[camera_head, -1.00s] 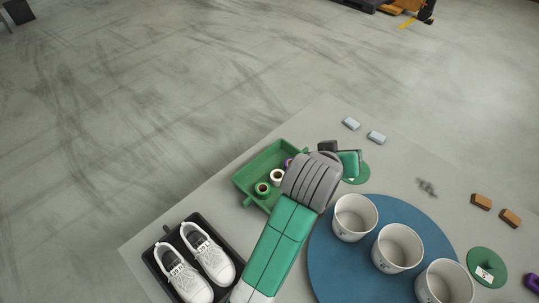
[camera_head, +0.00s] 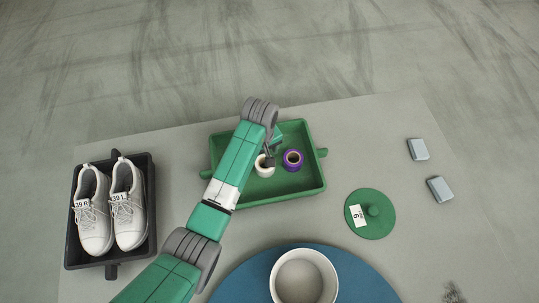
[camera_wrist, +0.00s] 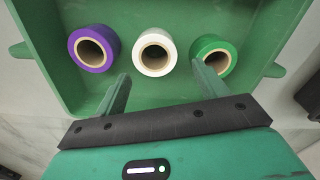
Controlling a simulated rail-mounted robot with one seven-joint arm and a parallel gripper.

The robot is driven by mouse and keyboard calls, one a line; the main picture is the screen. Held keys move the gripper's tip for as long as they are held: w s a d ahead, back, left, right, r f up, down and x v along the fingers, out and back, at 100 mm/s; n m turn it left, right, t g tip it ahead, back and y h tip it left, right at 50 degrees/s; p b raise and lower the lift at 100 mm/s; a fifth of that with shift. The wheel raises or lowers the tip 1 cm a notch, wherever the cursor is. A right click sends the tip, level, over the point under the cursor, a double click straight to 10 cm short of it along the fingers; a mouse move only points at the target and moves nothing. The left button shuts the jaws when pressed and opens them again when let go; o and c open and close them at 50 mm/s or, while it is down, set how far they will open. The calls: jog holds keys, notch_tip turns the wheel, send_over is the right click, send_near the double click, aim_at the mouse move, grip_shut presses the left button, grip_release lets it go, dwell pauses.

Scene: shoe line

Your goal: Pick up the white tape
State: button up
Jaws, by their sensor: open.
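The white tape (camera_wrist: 155,53) is a roll with a tan core, in the middle of a row of three rolls in the green tray (camera_wrist: 133,95) in the wrist view. A purple tape (camera_wrist: 93,47) is on its left and a green tape (camera_wrist: 213,55) on its right. My gripper (camera_wrist: 160,85) is open and empty, its two fingers in front of the white tape and apart from it. In the head view the white tape (camera_head: 265,166) shows partly behind my arm, beside the purple tape (camera_head: 292,159); the green tape is hidden there.
A black tray (camera_head: 150,222) with two white shoes stands left of the green tray. A green round lid (camera_head: 370,214) with a label and two grey blocks (camera_head: 418,149) lie to the right. A white cup (camera_head: 303,278) stands on a blue round mat (camera_head: 362,285) in front.

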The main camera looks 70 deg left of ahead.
aim_at(262, 172)
jog(key=shift+w+d+f+b, duration=0.15)
jog(key=shift+f+b, duration=0.25)
jog(key=shift+f, duration=0.7)
notch_tip(262, 172, down, 5)
jog(key=b, duration=0.3)
jog(key=shift+w+f, duration=0.1)
jog(key=shift+w, duration=0.05)
jog(key=shift+c, duration=0.9)
jog(key=c, duration=0.6)
